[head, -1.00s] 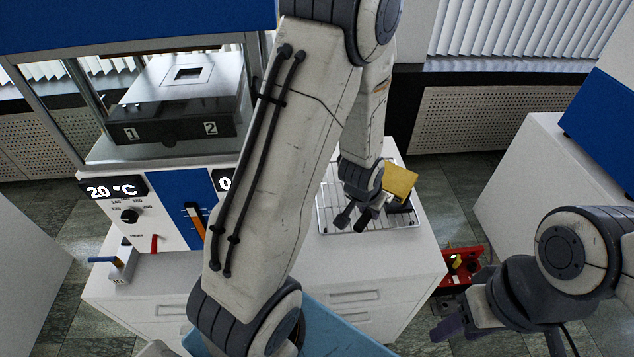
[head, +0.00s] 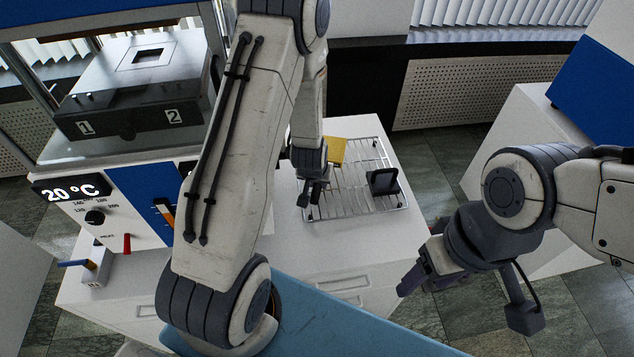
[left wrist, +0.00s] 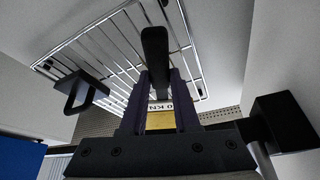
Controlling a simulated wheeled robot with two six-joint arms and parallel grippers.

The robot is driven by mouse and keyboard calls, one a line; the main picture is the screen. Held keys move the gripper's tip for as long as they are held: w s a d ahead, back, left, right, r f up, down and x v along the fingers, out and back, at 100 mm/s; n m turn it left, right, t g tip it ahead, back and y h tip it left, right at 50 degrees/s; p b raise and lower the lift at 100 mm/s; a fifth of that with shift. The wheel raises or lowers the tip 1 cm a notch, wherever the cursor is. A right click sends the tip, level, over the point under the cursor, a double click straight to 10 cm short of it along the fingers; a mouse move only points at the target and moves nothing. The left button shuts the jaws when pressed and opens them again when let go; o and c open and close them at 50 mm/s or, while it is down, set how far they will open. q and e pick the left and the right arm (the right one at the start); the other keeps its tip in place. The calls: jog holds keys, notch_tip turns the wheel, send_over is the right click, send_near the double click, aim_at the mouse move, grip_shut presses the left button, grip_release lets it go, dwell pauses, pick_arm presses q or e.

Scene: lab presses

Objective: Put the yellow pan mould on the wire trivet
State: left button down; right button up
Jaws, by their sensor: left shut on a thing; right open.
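The yellow pan mould (head: 335,150) shows in the head view behind my left gripper, over the far left part of the wire trivet (head: 360,205). My left gripper (head: 312,190) is shut on the mould. In the left wrist view a yellow part (left wrist: 160,121) shows between the fingers, and a dark bar stands out past them. The gripper and arm hide part of the mould, and I cannot tell whether it touches the wires. The trivet also shows in the left wrist view (left wrist: 110,45). My right gripper (head: 425,275) is open and empty, off to the right.
A black piece with a handle (head: 383,182) occupies the right part of the trivet. The press (head: 130,100) stands at the left of the white cabinet (head: 300,245). The trivet's middle and front wires look free.

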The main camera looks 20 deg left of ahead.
pick_arm(q)
jog(key=shift+f+b, duration=2.1)
jog(key=shift+f, duration=0.4)
jog(key=shift+f+b, duration=0.35)
jog(key=shift+f, duration=0.05)
jog(key=c, duration=0.6)
grip_release()
jog(key=shift+o, duration=0.2)
jog(key=shift+s+f, duration=0.1)
jog(key=shift+s, duration=0.05)
